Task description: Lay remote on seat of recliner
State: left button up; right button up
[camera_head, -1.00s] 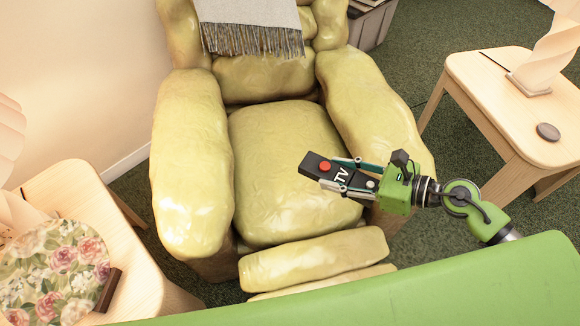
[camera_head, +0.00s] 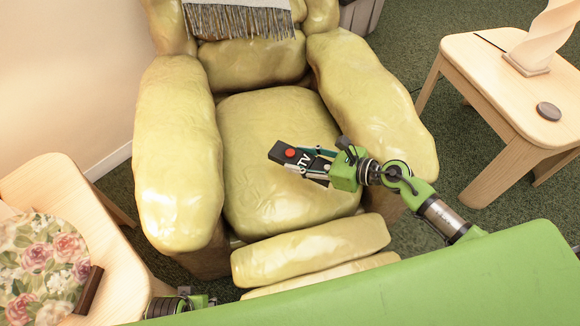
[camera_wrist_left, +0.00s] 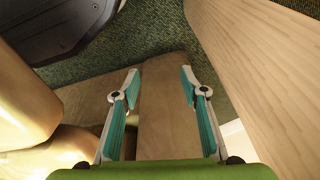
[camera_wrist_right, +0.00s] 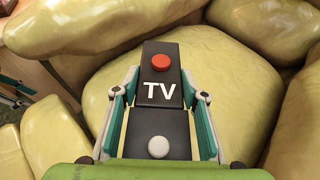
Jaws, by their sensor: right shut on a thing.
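The remote (camera_head: 287,153) is black with a red button, a pale button and the letters TV. My right gripper (camera_head: 318,164) is shut on it and holds it over the seat (camera_head: 262,185) of the yellow-green recliner. In the right wrist view the remote (camera_wrist_right: 160,88) lies lengthwise between the fingers, with the seat beyond it. I cannot tell whether the remote touches the seat. My left gripper (camera_wrist_left: 160,95) is open in the left wrist view, with its fingers apart and nothing held between them. In the head view only part of the left arm shows at the bottom.
The recliner's armrests (camera_head: 178,150) and footrest (camera_head: 310,250) surround the seat. A grey fringed blanket (camera_head: 240,18) hangs over the backrest. A wooden side table (camera_head: 500,90) with a dark round object (camera_head: 549,111) stands right. Another table (camera_head: 60,185) with a floral item stands left.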

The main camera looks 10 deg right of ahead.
aim_at(290, 161)
jog(key=w+f, duration=0.1)
jog(key=f, duration=0.1)
jog(key=w+a+f+b, duration=0.2)
jog(key=w+f, duration=0.1)
jog(key=shift+f, duration=0.35)
notch_tip(290, 161, down, 3)
jog(key=shift+w+f+b, duration=0.1)
jog(key=shift+b, duration=0.75)
pick_arm(q)
jog(key=w+v, duration=0.3)
jog(key=v, duration=1)
jog(key=shift+r+t, duration=0.4)
jog(key=shift+r, duration=0.25)
pick_arm(e)
jog(key=o, duration=1)
jog(key=shift+f, duration=0.1)
pick_arm(q)
jog(key=shift+a, duration=0.1)
pick_arm(e)
jog(key=shift+o, duration=1.3)
pick_arm(q)
jog(key=shift+r, duration=0.15)
